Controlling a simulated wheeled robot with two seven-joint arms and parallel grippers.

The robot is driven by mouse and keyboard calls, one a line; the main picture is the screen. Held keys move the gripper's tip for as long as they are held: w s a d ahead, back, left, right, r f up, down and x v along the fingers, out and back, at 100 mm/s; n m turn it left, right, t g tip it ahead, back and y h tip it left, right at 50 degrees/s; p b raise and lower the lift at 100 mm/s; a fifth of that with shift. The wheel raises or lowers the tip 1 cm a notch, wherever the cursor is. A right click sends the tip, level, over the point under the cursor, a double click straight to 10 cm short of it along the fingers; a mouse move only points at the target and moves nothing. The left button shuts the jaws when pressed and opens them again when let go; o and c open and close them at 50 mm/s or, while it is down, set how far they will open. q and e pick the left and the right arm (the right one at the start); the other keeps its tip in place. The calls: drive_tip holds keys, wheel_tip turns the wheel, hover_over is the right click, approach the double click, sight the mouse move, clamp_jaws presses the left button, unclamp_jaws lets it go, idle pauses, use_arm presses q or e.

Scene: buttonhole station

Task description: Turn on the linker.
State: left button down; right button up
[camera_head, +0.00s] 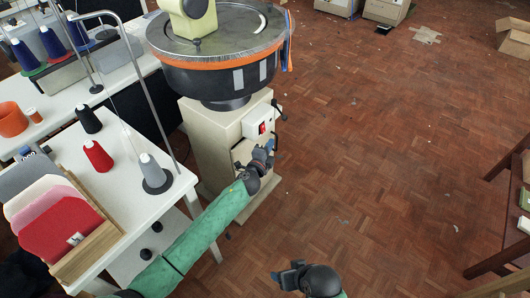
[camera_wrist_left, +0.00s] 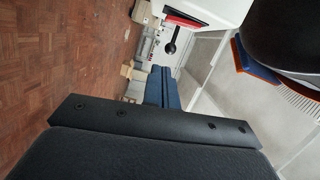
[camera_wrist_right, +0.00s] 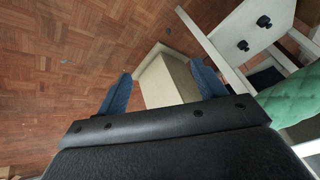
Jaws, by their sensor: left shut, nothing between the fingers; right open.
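The linker is a cream cabinet (camera_head: 208,145) carrying a round black dial (camera_head: 222,78) with an orange band. A red switch (camera_head: 262,128) sits on the white panel on its right side; red also shows on the panel in the left wrist view (camera_wrist_left: 183,19), beside a black knob (camera_wrist_left: 171,46). My left gripper (camera_head: 264,150) is shut and empty, just below the switch in the head view; whether it touches the panel I cannot tell. My right gripper (camera_head: 284,275) is low at the bottom of the head view, open and empty in the right wrist view (camera_wrist_right: 162,84).
A white table (camera_head: 130,180) with thread cones and a rack of coloured pieces (camera_head: 62,225) stands left of the linker. The parquet floor (camera_head: 400,150) to the right is mostly clear. A dark wooden table (camera_head: 505,205) stands at the right edge.

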sight(263, 129)
use_arm(q)
drive_tip(key=w, duration=0.1)
drive_tip(key=w+a, duration=0.1)
drive_tip(key=w, duration=0.1)
drive_tip(key=w+a, duration=0.1)
drive_tip(key=shift+w+a+f, duration=0.1)
drive_tip(key=shift+w+f, duration=0.2)
use_arm(e)
drive_tip(key=shift+s+d+r, duration=0.1)
drive_tip(key=shift+r, duration=0.45)
drive_tip(key=shift+s+d+r, duration=0.1)
drive_tip(key=shift+r, duration=0.4)
use_arm(q)
drive_tip(key=shift+w+a+m+b, duration=0.2)
drive_tip(key=shift+a+m+b, duration=0.05)
drive_tip(key=shift+m+b, duration=0.2)
use_arm(e)
drive_tip(key=f, duration=0.3)
drive_tip(key=w+f, duration=0.1)
drive_tip(key=f, duration=0.1)
drive_tip(key=shift+a+f, duration=0.3)
use_arm(q)
drive_tip(key=shift+f, duration=0.1)
use_arm(e)
drive_tip(key=shift+f, duration=0.1)
